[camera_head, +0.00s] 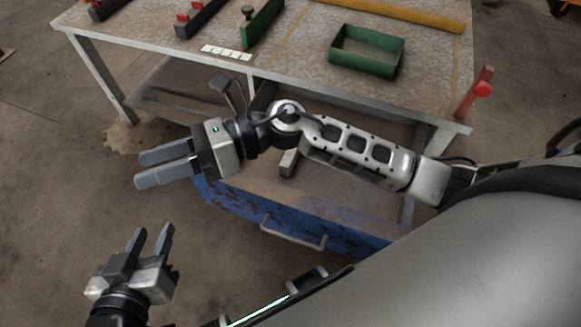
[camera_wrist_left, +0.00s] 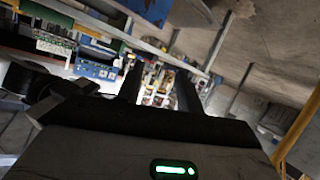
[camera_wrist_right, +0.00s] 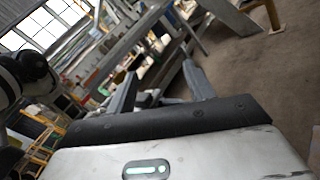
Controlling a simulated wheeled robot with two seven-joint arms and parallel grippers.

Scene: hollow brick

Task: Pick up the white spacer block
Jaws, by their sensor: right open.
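A row of small white pieces (camera_head: 227,52) lies on the worn table top near its front edge; I cannot tell if one is the white spacer block. A pale block-like shape (camera_head: 289,162) shows beneath my right arm, at the blue drawer; the arm partly hides it and I cannot tell what it is. My right gripper (camera_head: 140,170) is open and empty, in front of the table. My left gripper (camera_head: 153,230) is open and empty, lower and nearer to me. The wrist views show both pairs of fingers apart with nothing between them.
The table (camera_head: 160,36) carries a green open tray (camera_head: 367,62), a green block with a knob (camera_head: 262,22), dark parts with red pieces (camera_head: 197,16) and a yellow bar (camera_head: 400,13). A red clamp-like part (camera_head: 482,89) is at its right corner. The floor at left is clear.

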